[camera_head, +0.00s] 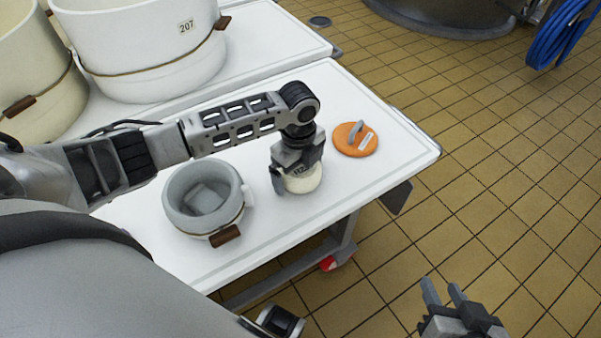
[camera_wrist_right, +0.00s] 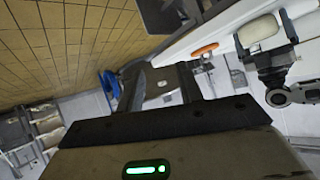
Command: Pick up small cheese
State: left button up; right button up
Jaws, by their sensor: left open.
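The small cheese (camera_head: 304,183) is a pale round block on the white table (camera_head: 270,232), between a grey mould and an orange lid. It also shows in the right wrist view (camera_wrist_right: 257,32). My left gripper (camera_head: 297,178) points down over the cheese. One finger shows at the cheese's left side, and the gripper hides its top and back. The jaws are open; whether they touch the cheese cannot be told. My right gripper (camera_head: 443,289) is open and empty, away from the table over the tiled floor.
The grey round mould (camera_head: 178,197) with a brown strap stands left of the cheese. The orange lid (camera_head: 345,146) with a grey handle lies to its right. Large white tubs (camera_head: 130,50) stand at the back left.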

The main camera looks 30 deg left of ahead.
pick_arm(q)
jog(key=c, duration=1.1)
jog(key=shift+r, duration=0.1)
jog(key=shift+c, duration=0.2)
jog(key=shift+w+r, duration=0.1)
jog(key=shift+r, duration=0.05)
